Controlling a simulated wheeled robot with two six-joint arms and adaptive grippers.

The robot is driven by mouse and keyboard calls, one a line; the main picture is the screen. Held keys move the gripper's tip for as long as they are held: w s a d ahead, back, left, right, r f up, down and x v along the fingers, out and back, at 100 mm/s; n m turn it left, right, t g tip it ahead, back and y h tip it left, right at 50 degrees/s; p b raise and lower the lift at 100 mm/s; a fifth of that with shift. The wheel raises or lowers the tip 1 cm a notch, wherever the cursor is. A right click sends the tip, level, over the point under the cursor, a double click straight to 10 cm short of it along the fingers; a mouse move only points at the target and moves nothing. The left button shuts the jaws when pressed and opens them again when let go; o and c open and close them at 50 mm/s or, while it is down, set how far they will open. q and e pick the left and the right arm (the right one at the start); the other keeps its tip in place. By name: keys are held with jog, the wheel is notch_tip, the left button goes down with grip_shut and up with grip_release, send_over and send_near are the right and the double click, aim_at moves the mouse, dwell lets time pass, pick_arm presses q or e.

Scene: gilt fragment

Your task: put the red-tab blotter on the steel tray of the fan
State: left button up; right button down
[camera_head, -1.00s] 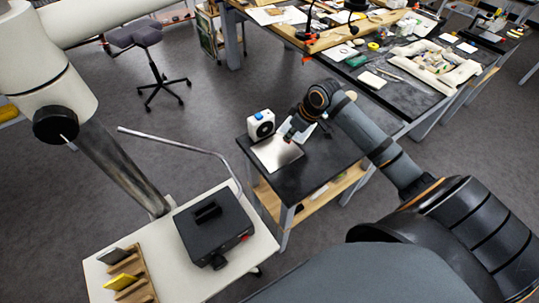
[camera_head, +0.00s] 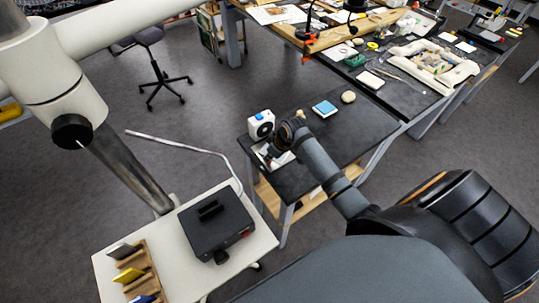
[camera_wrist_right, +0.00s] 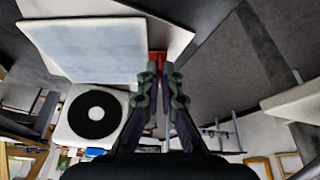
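My right gripper (camera_head: 272,152) is over the steel tray (camera_head: 262,150) in front of the white fan (camera_head: 261,124). In the right wrist view, its fingers (camera_wrist_right: 163,72) are closed together on a red tab (camera_wrist_right: 157,57). The tab is at the edge of a pale, flat blotter (camera_wrist_right: 80,45). The fan's round black grille (camera_wrist_right: 95,114) is below the blotter in that view. A whitish sheet edge shows behind the blotter. I cannot tell whether the blotter touches the tray. My arm hides part of the tray in the head view. My left gripper is out of view.
A blue-and-white pad (camera_head: 325,108) and a round beige thing (camera_head: 348,97) lie on the dark table (camera_head: 365,128). A white side table (camera_head: 185,277) carries a black slotted device (camera_head: 215,222) and a wooden rack (camera_head: 141,262) with cards. A thin metal rod (camera_head: 180,146) stands above it.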

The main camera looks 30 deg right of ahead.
jog(key=c, duration=1.5)
grip_release()
jog(key=v, duration=1.2)
jog(key=shift+b, duration=0.4)
